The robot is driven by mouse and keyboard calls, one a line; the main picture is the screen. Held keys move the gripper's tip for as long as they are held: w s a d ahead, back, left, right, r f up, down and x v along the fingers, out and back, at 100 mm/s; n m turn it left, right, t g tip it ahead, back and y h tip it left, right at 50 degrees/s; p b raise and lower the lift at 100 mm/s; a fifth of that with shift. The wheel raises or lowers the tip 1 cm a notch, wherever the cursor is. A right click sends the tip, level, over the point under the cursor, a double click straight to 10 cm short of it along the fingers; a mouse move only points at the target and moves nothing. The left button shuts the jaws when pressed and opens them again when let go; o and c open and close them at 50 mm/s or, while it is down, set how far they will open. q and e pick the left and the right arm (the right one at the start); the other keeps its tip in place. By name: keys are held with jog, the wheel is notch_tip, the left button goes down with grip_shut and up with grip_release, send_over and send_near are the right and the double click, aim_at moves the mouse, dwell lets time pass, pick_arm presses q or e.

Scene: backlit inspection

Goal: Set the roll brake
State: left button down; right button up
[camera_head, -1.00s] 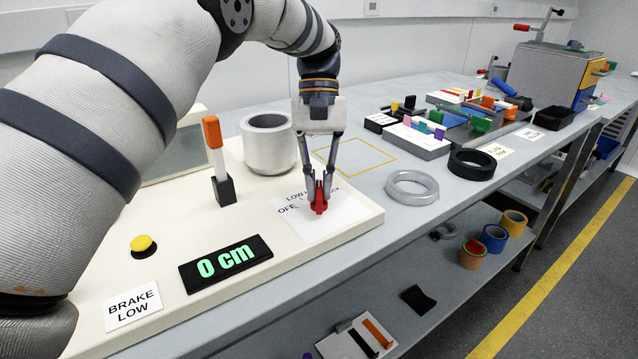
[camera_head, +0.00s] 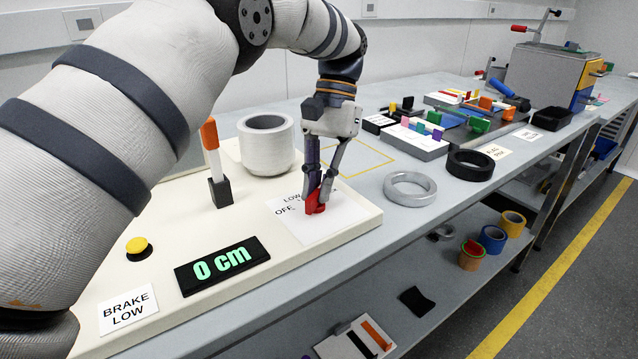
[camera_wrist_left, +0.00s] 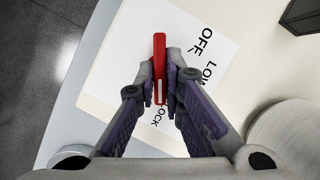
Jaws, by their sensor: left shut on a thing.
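The red brake knob (camera_head: 315,201) sits on a white label plate (camera_head: 329,224) with OFF and LOW marks at the right end of the cream panel. My left gripper (camera_head: 320,196) is shut on the knob from above. In the left wrist view the red knob (camera_wrist_left: 160,66) lies between the fingertips (camera_wrist_left: 161,80), with a white line along it. Part of the lettering is hidden by the fingers; OFF, LOW and part of LOCK can be read. A card reading BRAKE LOW (camera_head: 128,309) lies at the panel's front left. My right gripper is not in view.
The panel also holds a green 0 cm display (camera_head: 222,265), a yellow button (camera_head: 137,247), an orange-handled lever (camera_head: 213,155) and a pale cylinder (camera_head: 267,146). Grey (camera_head: 410,190) and black (camera_head: 470,164) rings lie to the right on the bench.

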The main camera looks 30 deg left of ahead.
pick_arm(q)
jog(key=c, duration=1.7)
grip_release()
notch_tip(320, 180, up, 10)
